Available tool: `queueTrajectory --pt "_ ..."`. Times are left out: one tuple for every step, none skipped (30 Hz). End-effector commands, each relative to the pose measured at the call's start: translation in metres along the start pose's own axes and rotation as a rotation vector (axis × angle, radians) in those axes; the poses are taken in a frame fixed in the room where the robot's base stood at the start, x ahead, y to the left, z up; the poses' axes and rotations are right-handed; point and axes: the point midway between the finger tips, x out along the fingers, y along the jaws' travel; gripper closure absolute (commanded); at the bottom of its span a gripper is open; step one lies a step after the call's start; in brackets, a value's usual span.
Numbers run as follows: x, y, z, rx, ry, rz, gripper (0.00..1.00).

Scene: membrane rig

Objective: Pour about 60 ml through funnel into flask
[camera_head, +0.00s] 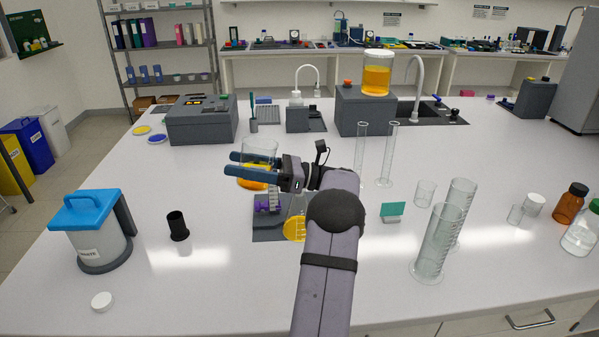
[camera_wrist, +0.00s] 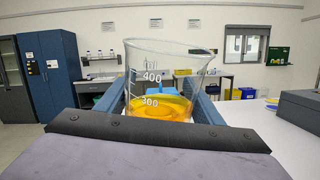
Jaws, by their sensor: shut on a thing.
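My gripper (camera_head: 236,164) is shut on a clear glass beaker (camera_head: 260,147), which holds orange-yellow liquid. In the wrist view the beaker (camera_wrist: 165,62) stands between the fingers, close to upright, with the liquid near its 300 mark. In the head view the held beaker is over the left part of the bench, above and behind a dark stand (camera_head: 268,235) with a purple clamp (camera_head: 268,203).
Tall glass cylinders (camera_head: 361,150) stand behind my arm, and larger ones (camera_head: 436,243) stand to its right. A blue-lidded waste bin (camera_head: 96,240) and a black cup (camera_head: 178,226) are at left. Grey instruments line the back. The front left bench is mostly clear.

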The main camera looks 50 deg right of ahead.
Motion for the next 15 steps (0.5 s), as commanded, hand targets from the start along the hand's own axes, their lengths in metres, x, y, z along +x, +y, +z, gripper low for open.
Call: queueTrajectory --pt "-0.001 0.0 0.004 0.017 -0.026 0.001 0.71" --pt "-0.001 0.0 0.006 0.029 -0.043 0.002 0.71" --pt "-0.002 -0.001 0.008 0.045 -0.063 0.002 0.71" --pt "-0.001 -0.001 0.016 0.054 -0.079 0.002 0.71" --pt "-0.001 0.0 0.021 0.066 -0.094 0.003 0.71" --pt "-0.002 0.0 0.027 0.08 -0.116 0.004 0.71" --pt "-0.002 0.0 0.031 0.093 -0.131 0.005 0.71" --pt "-0.002 0.0 0.035 0.104 -0.147 0.005 0.71" --pt "-0.002 -0.001 0.04 0.12 -0.168 0.005 0.71" --pt "-0.003 -0.001 0.044 0.131 -0.183 0.005 0.71" --pt "-0.004 -0.002 0.043 0.144 -0.199 0.005 0.71" --pt "-0.006 -0.003 0.045 0.16 -0.22 0.005 0.71" --pt "-0.007 -0.004 0.047 0.171 -0.236 0.006 0.71" --pt "-0.008 -0.005 0.05 0.183 -0.252 0.007 0.71" --pt "-0.009 -0.005 0.054 0.197 -0.273 0.007 0.71"
